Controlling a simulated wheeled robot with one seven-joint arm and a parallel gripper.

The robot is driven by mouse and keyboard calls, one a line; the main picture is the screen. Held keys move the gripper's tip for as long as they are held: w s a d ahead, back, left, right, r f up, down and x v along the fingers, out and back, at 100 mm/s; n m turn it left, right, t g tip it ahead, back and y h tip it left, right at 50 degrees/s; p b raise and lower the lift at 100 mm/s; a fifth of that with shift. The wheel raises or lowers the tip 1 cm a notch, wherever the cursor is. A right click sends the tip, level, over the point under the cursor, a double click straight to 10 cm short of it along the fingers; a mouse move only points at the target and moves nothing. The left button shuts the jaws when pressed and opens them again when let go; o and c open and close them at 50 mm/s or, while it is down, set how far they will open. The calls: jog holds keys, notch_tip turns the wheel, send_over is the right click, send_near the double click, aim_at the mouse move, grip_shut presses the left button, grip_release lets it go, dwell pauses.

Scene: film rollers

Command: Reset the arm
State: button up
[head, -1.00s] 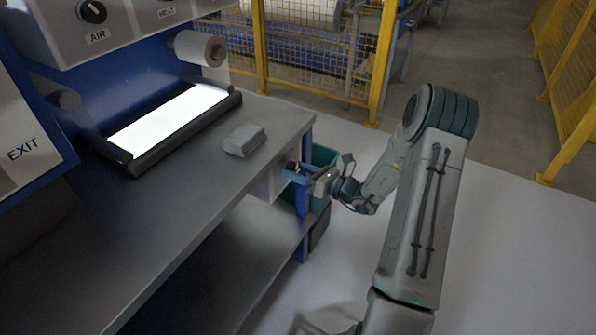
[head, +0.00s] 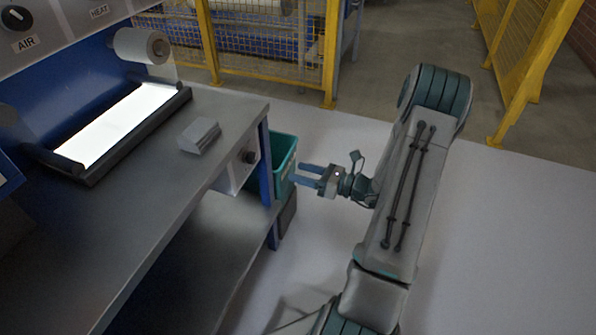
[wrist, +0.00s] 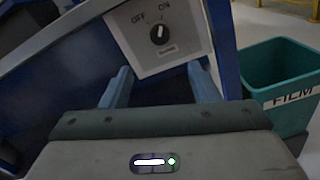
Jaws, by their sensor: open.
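My gripper (head: 306,175) is open and empty in the head view. It hangs in free air to the right of the metal bench, just right of the teal bin. Its two blue fingers point left toward the bench's end. In the wrist view the fingers (wrist: 160,88) are spread apart with nothing between them. Beyond them is a grey switch panel (wrist: 143,52) with a black knob (wrist: 159,34) between OFF and ON marks; the knob points near upright. The panel also shows on the bench end in the head view (head: 236,172).
The teal bin (head: 283,161), marked FILM in the wrist view (wrist: 292,62), stands close beside the bench. A grey block (head: 200,136) lies on the bench top (head: 150,190). Yellow fences (head: 330,60) stand behind. The pale floor at right is clear.

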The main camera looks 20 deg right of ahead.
dwell(0.3)
jog(key=s+a+r+n+g+h+p, duration=0.1)
jog(key=s+a+r+n+g+p, duration=0.3)
jog(key=s+a+r+n+g, duration=0.35)
jog(key=s+a+r+n+g+h+p, duration=0.2)
jog(key=s+a+r+n+g+p, duration=0.2)
jog(key=a+r+n+g, duration=0.4)
jog(key=s+d+r+n+t+h+p, duration=0.1)
jog(key=s+r+n+t+h+p, duration=0.1)
jog(key=r+n, duration=0.5)
jog(key=s+d+r+n+t+h+p, duration=0.1)
jog(key=s+r+n+t+h+p, duration=0.2)
jog(key=s+r+n+h+p, duration=0.2)
notch_tip(320, 180, up, 3)
jog(key=s+n+h, duration=0.1)
jog(key=n+h, duration=0.1)
jog(key=n, duration=0.1)
jog(key=shift+s+d+r+h, duration=0.2)
jog(key=shift+s+d+h, duration=0.1)
jog(key=shift+d+h, duration=0.1)
jog(key=shift+t, duration=0.25)
jog(key=c, duration=0.4)
